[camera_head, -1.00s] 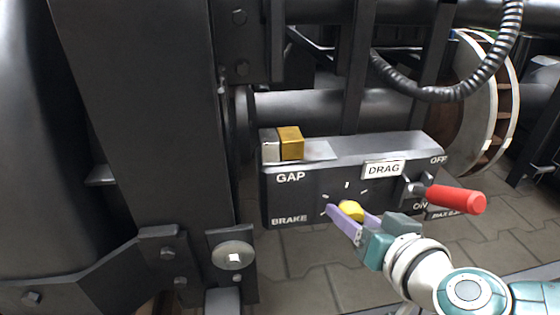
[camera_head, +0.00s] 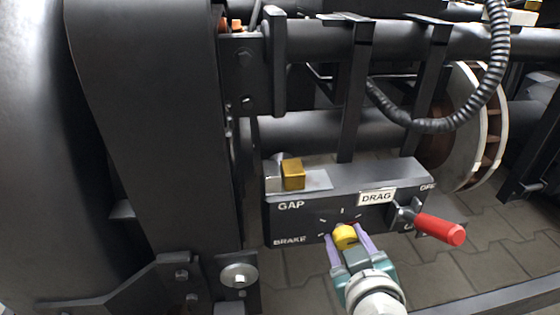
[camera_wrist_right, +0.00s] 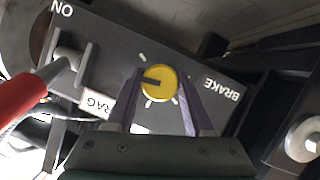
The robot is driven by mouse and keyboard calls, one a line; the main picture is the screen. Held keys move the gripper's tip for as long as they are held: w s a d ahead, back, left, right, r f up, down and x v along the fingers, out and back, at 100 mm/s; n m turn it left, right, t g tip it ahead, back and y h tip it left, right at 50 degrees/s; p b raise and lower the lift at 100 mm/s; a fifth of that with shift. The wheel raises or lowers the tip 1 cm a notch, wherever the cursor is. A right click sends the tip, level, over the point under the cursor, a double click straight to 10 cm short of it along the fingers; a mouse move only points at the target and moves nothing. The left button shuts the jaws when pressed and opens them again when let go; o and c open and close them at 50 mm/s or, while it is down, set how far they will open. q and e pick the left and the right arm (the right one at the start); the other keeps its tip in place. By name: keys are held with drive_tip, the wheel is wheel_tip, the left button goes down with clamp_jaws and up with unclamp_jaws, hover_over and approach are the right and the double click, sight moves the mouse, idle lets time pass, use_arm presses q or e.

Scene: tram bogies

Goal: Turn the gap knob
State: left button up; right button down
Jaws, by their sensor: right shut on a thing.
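The gap knob (camera_head: 345,236) is yellow and round, on the front of a dark box marked GAP and BRAKE, with white tick marks around it. In the right wrist view the knob (camera_wrist_right: 159,83) has a dark pointer line on its face, running to the left. My right gripper (camera_head: 348,241) comes from below, its two purple fingers on either side of the knob and shut on it. The fingers also show in the right wrist view (camera_wrist_right: 160,95). My left gripper is not in view.
A red-handled lever (camera_head: 440,229) sticks out to the right of the knob, beside a DRAG label (camera_head: 377,197). A brass block (camera_head: 293,174) sits on top of the box (camera_head: 390,176). A ribbed hose (camera_head: 440,124) hangs above. A dark frame post (camera_head: 150,120) stands at left.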

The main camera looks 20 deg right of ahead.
drive_tip(key=shift+a+n+h+b, duration=0.1)
drive_tip(key=shift+n+h+b, duration=0.45)
drive_tip(key=shift+n+h, duration=0.4)
drive_tip(key=shift+n, duration=0.45)
drive_tip(key=shift+c, duration=1.5)
unclamp_jaws()
drive_tip(key=shift+w, duration=0.1)
